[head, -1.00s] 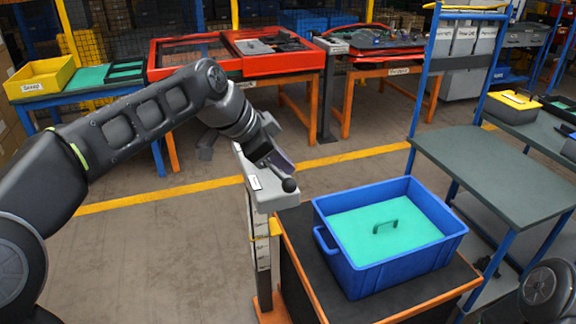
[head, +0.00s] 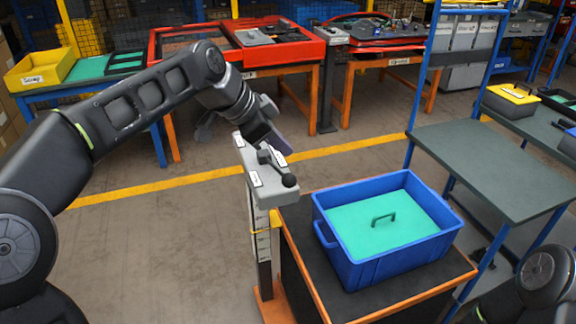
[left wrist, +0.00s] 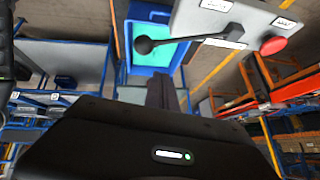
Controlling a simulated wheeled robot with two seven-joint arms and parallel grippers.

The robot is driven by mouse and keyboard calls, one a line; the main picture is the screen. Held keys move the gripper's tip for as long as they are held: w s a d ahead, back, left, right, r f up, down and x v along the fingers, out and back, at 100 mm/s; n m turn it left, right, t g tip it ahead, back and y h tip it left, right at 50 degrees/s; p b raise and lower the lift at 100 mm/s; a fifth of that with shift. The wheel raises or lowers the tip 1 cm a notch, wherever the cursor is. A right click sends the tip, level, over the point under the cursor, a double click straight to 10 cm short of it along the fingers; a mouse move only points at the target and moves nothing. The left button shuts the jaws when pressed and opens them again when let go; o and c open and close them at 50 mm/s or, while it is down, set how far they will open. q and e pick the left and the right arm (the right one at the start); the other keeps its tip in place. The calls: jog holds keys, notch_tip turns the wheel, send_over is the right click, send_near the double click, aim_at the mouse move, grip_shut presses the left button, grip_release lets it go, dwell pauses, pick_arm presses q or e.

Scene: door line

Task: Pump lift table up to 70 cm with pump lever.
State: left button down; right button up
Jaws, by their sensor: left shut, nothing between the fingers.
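The pump lever (head: 289,180) is a short black bar with a ball knob, on the grey head (head: 264,188) of a post. In the left wrist view the lever (left wrist: 143,45) lies across the grey head, near a red button (left wrist: 272,46). The lift table (head: 300,255) has a black top with orange edges and stands right of the post. It bears a blue crate (head: 390,264) with a teal inside and a dark handle. My left gripper (head: 272,140) is shut and empty, above and behind the knob, apart from it. My right gripper is out of view.
A scale (head: 263,240) with a yellow pointer runs down the post; its numbers are unreadable. A grey-topped blue rack (head: 495,170) stands close on the right. Red-topped benches (head: 285,50) stand behind. The floor (head: 150,240) at left is clear.

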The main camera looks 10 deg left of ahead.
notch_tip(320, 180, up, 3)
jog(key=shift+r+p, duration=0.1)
jog(key=shift+p, duration=1.05)
